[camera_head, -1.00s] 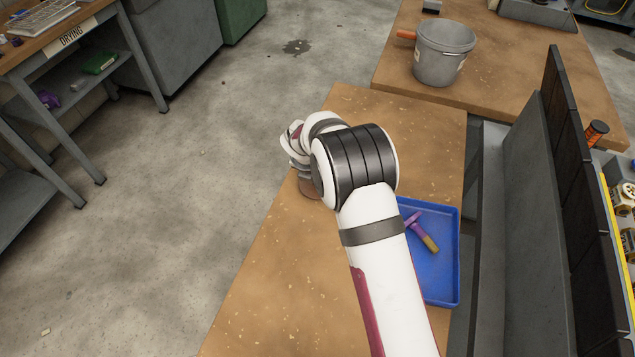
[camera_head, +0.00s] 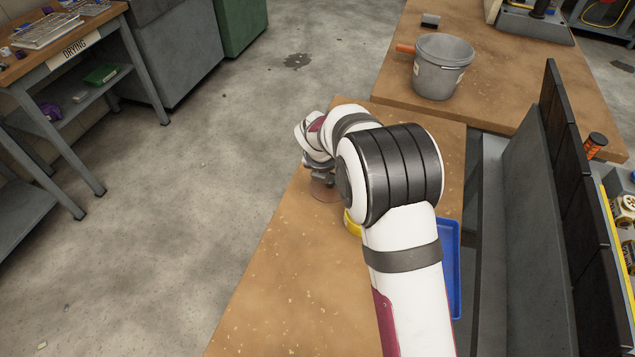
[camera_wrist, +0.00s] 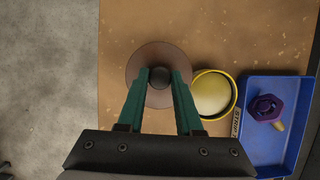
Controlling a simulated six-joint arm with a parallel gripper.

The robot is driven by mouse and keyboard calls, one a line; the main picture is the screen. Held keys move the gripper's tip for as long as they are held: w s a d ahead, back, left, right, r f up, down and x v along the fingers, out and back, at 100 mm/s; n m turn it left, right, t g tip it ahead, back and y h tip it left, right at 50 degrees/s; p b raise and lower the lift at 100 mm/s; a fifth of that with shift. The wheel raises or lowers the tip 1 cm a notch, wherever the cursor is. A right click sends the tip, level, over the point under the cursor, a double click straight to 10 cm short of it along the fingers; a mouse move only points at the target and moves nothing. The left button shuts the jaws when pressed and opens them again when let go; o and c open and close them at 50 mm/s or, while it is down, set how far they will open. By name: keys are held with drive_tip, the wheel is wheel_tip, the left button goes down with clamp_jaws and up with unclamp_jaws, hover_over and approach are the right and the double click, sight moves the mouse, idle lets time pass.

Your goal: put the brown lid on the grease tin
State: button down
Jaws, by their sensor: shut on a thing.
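The brown lid (camera_wrist: 150,58) is a round disc with a dark knob (camera_wrist: 159,77) in its middle. My gripper (camera_wrist: 159,80) is shut on the knob, with a green finger on each side of it. In the wrist view the lid is over the wooden table; how high it is above the wood I cannot tell. The grease tin (camera_wrist: 229,108) is a yellow round tin with pale grease inside, open at the top, just right of the lid. In the head view the lid (camera_head: 323,193) shows under my gripper (camera_head: 322,180), and a bit of the yellow tin (camera_head: 352,224) shows beside my arm.
A blue tray (camera_wrist: 290,84) lies right of the tin, with a purple-headed tool (camera_wrist: 265,107) in it. A grey bucket (camera_head: 441,68) stands on the farther table. A dark upright panel (camera_head: 560,160) borders the right side. The table's near left part is clear.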

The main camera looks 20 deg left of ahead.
drive_tip(key=s+d+r+m, duration=0.1)
drive_tip(key=s+d+r, duration=0.2)
drive_tip(key=d+r, duration=0.5)
drive_tip(key=shift+d, duration=0.8)
drive_tip(key=shift+f, duration=0.1)
drive_tip(key=shift+w+f, duration=0.1)
drive_tip(key=shift+f, duration=3.8)
drive_tip(key=shift+f, duration=1.1)
drive_tip(key=c, duration=0.9)
unclamp_jaws()
